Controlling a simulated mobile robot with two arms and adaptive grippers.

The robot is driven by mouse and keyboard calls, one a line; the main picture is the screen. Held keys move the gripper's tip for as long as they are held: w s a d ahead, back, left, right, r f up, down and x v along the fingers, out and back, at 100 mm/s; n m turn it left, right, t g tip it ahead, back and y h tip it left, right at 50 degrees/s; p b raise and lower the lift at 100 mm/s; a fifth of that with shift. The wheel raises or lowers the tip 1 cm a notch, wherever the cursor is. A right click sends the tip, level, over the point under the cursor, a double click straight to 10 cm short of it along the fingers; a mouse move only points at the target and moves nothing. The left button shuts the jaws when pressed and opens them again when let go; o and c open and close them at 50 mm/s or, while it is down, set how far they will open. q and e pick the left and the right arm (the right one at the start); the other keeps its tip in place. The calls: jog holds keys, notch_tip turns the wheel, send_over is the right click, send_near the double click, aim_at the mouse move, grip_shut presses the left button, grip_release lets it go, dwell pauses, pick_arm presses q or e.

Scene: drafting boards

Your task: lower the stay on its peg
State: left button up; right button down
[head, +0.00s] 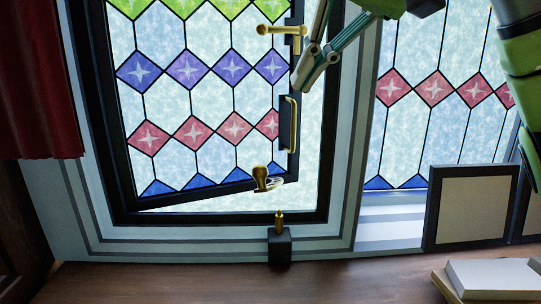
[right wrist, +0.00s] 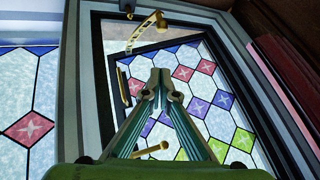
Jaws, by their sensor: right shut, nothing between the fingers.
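The brass stay (head: 262,177) is mounted on the bottom rail of the partly open stained-glass casement (head: 205,110). In the right wrist view the stay (right wrist: 147,30) shows as a pale bar with holes, with a brass knob at one end. The brass peg (head: 279,218) stands upright on a black block on the sill; the stay is above it and apart from it. My right gripper (head: 304,70) is shut and empty, in front of the casement's latch-side edge, well above the stay. Its fingertips (right wrist: 160,84) also show in the right wrist view. My left gripper is not in view.
A brass lever handle (head: 281,31) and a dark pull (head: 288,123) sit on the casement's edge near my right gripper. A dark-framed panel (head: 473,208) and a book (head: 495,275) are at the right. A red curtain (head: 38,80) hangs at the left.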

aim_at(270, 187)
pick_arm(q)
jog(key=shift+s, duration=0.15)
pick_arm(e)
jog(key=shift+w, duration=0.1)
